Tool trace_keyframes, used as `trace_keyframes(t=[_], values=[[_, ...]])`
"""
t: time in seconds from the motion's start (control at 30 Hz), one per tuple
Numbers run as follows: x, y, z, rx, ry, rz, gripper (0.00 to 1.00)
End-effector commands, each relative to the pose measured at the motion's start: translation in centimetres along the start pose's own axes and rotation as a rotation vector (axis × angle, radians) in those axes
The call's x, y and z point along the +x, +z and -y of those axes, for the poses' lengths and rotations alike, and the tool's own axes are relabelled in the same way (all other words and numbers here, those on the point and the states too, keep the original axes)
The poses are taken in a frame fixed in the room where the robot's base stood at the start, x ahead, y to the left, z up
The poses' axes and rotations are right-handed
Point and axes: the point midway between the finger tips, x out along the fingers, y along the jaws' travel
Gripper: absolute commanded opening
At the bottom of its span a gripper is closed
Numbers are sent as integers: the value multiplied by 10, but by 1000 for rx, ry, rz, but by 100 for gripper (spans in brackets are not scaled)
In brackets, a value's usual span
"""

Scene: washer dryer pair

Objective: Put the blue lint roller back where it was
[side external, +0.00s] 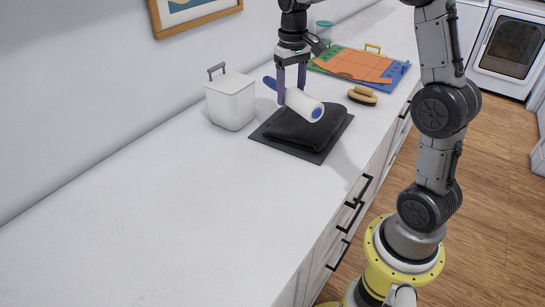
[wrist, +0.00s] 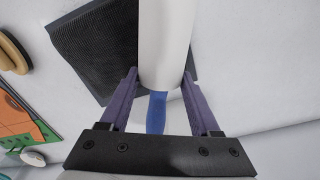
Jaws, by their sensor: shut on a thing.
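The blue lint roller (side external: 304,104) has a white cylinder, a blue end cap and a blue handle. My gripper (side external: 291,97) is shut on it near the handle end of the white cylinder. In the wrist view the white cylinder (wrist: 165,45) runs up between my fingers (wrist: 160,80), and the blue handle (wrist: 156,112) lies between them. In the side view the roller's capped end is over a folded black cloth (side external: 305,128), which lies on a dark ribbed mat (side external: 318,155). I cannot tell whether the roller touches the cloth.
A white lidded bin (side external: 231,102) stands left of the mat. A wooden brush (side external: 363,95) lies to its right. Behind are an orange sheet (side external: 355,66) on a green and blue board and a teal-topped jar (side external: 323,30). The near-left counter (side external: 150,215) is clear.

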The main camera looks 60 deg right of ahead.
Motion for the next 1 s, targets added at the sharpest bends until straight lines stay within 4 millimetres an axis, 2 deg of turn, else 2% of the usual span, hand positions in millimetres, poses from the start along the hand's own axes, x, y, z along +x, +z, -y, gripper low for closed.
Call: trace_keyframes(t=[0.03, 0.1, 0.3, 0.4, 0.5, 0.67, 1.0], values=[[-3, 19, 12, -50, 0, -3, 3], [-5, 43, 25, -116, 0, -3, 3], [-9, 104, 52, -263, 0, -4, 3], [-12, 125, 60, -305, -1, -4, 3], [-18, 136, 68, -339, -1, -5, 3], [-19, 130, 76, -362, 0, 1, 3], [14, 61, 97, -360, 0, 2, 3]])
